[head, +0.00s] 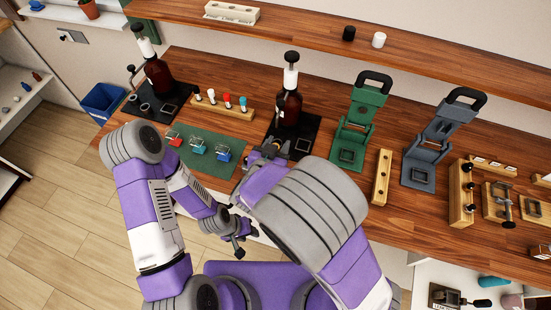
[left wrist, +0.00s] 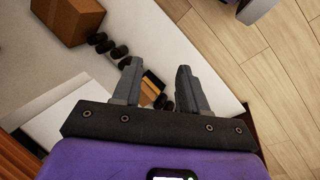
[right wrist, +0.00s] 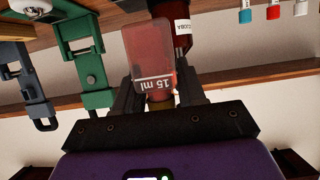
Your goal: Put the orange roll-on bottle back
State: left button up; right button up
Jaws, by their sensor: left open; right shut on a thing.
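My right gripper (head: 264,152) is in front of the middle pump station. In the right wrist view the gripper (right wrist: 155,95) is shut on the upper part of a translucent red-orange bottle (right wrist: 150,50) marked 15 ml, which appears to be the orange roll-on bottle. The bottle appears upright, as that view is upside down; in the head view my arm hides it. A brown pump bottle (head: 289,108) stands on a black base (head: 309,131) close by. My left gripper (head: 238,245) is low, off the counter's front edge; in its wrist view it is open and empty (left wrist: 156,85).
A wooden rack (head: 236,110) with capped vials and a green mat (head: 215,172) with wire holders are left of the right gripper. A green press (head: 360,122), a grey press (head: 437,137) and a wooden block (head: 381,177) stand to its right. A second pump bottle (head: 158,77) is further left.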

jog(key=f+b, duration=0.1)
jog(key=f, duration=0.1)
jog(key=f+b, duration=0.1)
jog(key=f, duration=0.2)
jog(key=shift+s+f, duration=0.2)
jog(key=shift+f, duration=0.15)
jog(key=shift+w+f+b, duration=0.1)
jog(key=shift+f+b, duration=0.45)
jog(key=shift+f, duration=1.45)
jog(key=shift+f, duration=0.2)
jog(key=o, duration=1.2)
jog(key=shift+r, duration=0.1)
